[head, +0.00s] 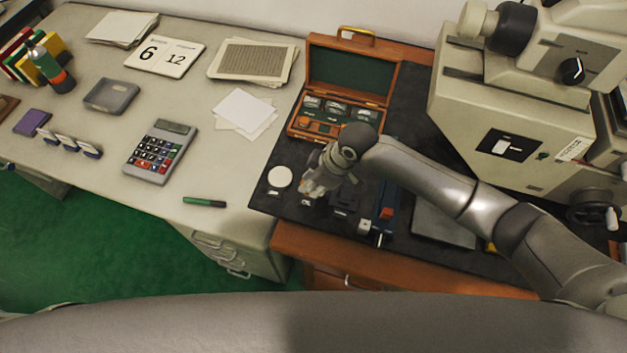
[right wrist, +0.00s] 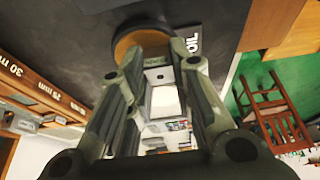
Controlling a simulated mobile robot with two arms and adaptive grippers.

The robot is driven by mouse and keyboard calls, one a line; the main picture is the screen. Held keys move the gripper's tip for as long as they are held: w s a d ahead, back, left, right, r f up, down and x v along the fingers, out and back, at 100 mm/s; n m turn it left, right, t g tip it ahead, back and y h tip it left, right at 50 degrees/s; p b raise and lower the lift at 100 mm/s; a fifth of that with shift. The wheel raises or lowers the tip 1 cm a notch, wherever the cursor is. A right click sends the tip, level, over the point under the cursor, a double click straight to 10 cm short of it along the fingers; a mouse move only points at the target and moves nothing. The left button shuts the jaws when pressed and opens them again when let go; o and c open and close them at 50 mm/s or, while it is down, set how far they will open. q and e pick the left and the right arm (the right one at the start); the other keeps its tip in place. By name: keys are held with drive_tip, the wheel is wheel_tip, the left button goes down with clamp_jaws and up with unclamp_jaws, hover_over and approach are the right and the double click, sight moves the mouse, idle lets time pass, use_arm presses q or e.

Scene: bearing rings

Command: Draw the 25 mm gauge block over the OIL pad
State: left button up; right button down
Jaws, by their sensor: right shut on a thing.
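My right gripper (head: 314,188) is low over the dark mat, at the OIL label (head: 306,203). In the right wrist view its fingers (right wrist: 158,75) are shut on a shiny metal gauge block (right wrist: 163,100); no size mark is readable on it. The round brown OIL pad (right wrist: 128,42) lies just past the fingertips, beside its OIL label (right wrist: 192,45). The gripper mostly hides the pad in the head view. I cannot tell whether the block touches the pad. My left gripper is not in view.
An open wooden case (head: 345,85) with gauge blocks stands behind the gripper; its edge reads 30 mm and 25 mm in the wrist view (right wrist: 45,88). A white round pad (head: 280,177) is to the left. A blue-and-red device (head: 384,213) and a large machine (head: 510,120) are right.

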drive_tip(key=shift+w, duration=0.1)
drive_tip(key=shift+w+d+b, duration=0.3)
drive_tip(key=shift+w+d, duration=0.05)
drive_tip(key=shift+w, duration=0.55)
drive_tip(key=shift+s+a+p, duration=0.2)
drive_tip(key=shift+s+p, duration=0.35)
drive_tip(key=shift+p, duration=0.1)
drive_tip(key=shift+r, duration=0.15)
wheel_tip(320, 180, up, 5)
drive_tip(key=p, duration=0.5)
drive_tip(key=shift+w, duration=0.1)
